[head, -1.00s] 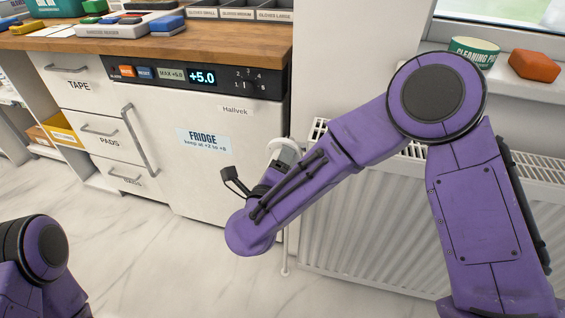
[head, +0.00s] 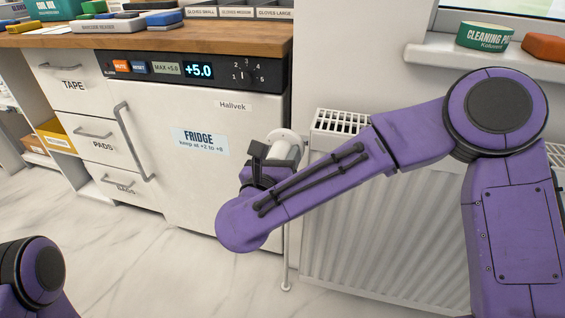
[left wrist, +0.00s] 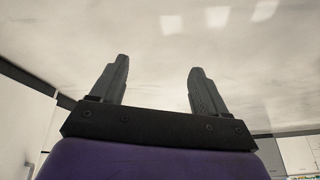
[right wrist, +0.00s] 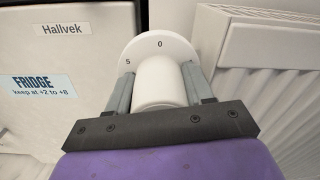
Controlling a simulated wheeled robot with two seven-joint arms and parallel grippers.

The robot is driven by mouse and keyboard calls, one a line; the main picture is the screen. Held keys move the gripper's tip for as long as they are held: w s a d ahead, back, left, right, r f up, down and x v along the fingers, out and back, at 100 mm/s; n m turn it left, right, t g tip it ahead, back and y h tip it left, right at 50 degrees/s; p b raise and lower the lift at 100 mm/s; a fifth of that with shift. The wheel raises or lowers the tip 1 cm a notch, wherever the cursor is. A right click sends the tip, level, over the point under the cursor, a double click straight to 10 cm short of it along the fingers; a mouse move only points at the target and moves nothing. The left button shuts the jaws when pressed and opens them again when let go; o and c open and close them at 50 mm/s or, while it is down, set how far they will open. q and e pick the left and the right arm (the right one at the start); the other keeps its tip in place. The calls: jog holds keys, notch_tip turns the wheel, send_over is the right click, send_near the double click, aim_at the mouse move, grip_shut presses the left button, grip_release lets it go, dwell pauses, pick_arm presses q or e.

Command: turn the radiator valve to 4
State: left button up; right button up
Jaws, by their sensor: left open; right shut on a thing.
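The white radiator valve (right wrist: 160,80) is a round knob with a wider dial disc behind it. In the right wrist view the disc shows a 0 at the top and a 5 at the upper left; other numbers are hidden. My right gripper (right wrist: 160,88) is shut on the knob, one finger on each side. In the head view the valve (head: 284,145) shows at the radiator's left end, partly behind my right gripper (head: 274,163). My left gripper (left wrist: 160,80) is open and empty, seen only in the left wrist view.
The white radiator (head: 345,225) stands right of the valve, a pipe (head: 287,262) below it. The fridge (head: 190,110) is close on the left. The floor in front is clear.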

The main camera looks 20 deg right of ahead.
pick_arm(q)
notch_tip(320, 180, down, 9)
jog(key=b, duration=0.9)
pick_arm(e)
jog(key=m, duration=0.3)
jog(key=f+m, duration=0.1)
jog(key=m, duration=0.3)
jog(key=shift+f+y, duration=0.2)
jog(key=shift+y, duration=0.1)
jog(key=m+b, duration=0.1)
jog(key=b, duration=0.1)
jog(key=m+b, duration=0.2)
jog(key=shift+a+r+m, duration=0.1)
jog(key=shift+r+m, duration=0.1)
jog(key=shift+m, duration=0.1)
jog(key=shift+r+m+b, duration=0.1)
jog(key=shift+m+b, duration=0.3)
pick_arm(q)
jog(key=s+f+m+g+h, duration=0.2)
jog(key=s+f+m+g, duration=0.2)
jog(key=s, duration=0.4)
jog(key=shift+d+m+g+h, duration=0.3)
jog(key=shift+m+g, duration=0.5)
jog(key=shift+g, duration=0.3)
pick_arm(e)
jog(key=shift+r, duration=0.15)
pick_arm(q)
jog(key=shift+r, duration=0.1)
